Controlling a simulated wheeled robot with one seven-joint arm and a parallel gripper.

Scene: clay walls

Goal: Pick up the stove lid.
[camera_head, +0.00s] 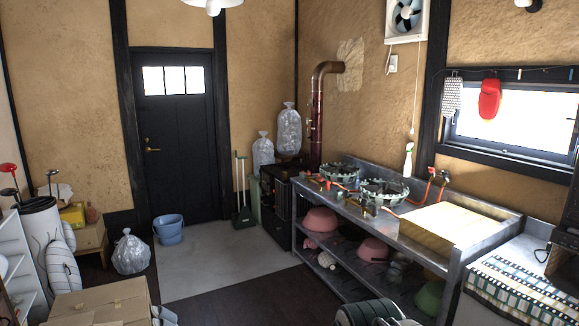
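I cannot make out a stove lid as a separate piece. A black stove (277,203) stands in the far corner, with a copper-brown flue pipe (317,110) rising beside it and bending into the wall. Its top is partly covered by things and too small to tell apart. Two round gas burners, a farther one (340,172) and a nearer one (384,190), sit on the metal counter along the right wall. My gripper is not in view.
A blue bucket (168,230), a bagged bundle (131,253) and a cardboard box (100,305) stand left. The grey floor (225,262) before the door is mostly clear.

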